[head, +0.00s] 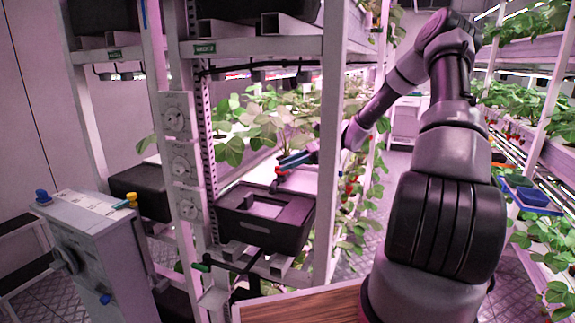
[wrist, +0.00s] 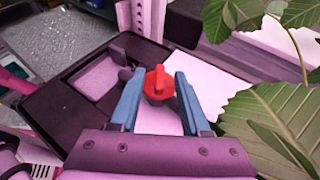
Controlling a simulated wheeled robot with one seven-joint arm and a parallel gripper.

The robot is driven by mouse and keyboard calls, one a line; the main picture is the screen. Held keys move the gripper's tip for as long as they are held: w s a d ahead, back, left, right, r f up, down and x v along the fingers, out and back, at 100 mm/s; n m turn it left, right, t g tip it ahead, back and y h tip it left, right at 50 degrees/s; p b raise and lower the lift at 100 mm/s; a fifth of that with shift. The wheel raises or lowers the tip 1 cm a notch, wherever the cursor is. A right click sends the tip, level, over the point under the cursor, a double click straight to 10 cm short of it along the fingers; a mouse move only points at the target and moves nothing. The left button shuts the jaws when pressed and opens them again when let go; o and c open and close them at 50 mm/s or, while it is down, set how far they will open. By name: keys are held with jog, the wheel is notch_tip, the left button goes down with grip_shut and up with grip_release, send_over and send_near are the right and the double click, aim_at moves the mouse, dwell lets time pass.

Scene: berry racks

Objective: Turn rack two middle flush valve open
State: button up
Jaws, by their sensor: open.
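A red valve handle (wrist: 157,83) shows in the wrist view, its raised grip running roughly up and down the picture. My gripper (wrist: 154,74) has its two blue fingers spread on either side of the handle, with a visible gap on each side. In the head view my gripper (head: 284,164) reaches in at rack two, above a black tub, and a small red spot (head: 278,170) shows at its fingertips. The valve's pipe is hidden beneath the handle. I cannot tell from its look whether the valve is open.
The black tub (head: 240,229) sits below my gripper. Strawberry leaves (wrist: 270,115) crowd the right of the wrist view. A rack post (head: 332,130) stands beside my forearm. A panel with several dials (head: 182,160) is at left, a grey cabinet (head: 105,240) further left.

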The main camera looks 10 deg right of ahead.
grip_shut()
jog(key=n+g, duration=0.2)
jog(key=g, duration=0.1)
jog(key=shift+w+n, duration=0.35)
jog(key=shift+n, duration=0.05)
jog(key=n+g, duration=0.1)
jog(key=n+g+h, duration=0.1)
jog(key=n+g, duration=0.1)
jog(key=g, duration=0.1)
jog(key=shift+w+a+n, duration=0.15)
jog(key=shift+w+n, duration=0.15)
jog(key=n+g+h, duration=0.4)
jog(key=n+g, duration=0.1)
jog(key=shift+w+a, duration=0.25)
jog(key=shift+w, duration=0.1)
jog(key=shift+n+h, duration=0.4)
jog(key=shift+g, duration=0.3)
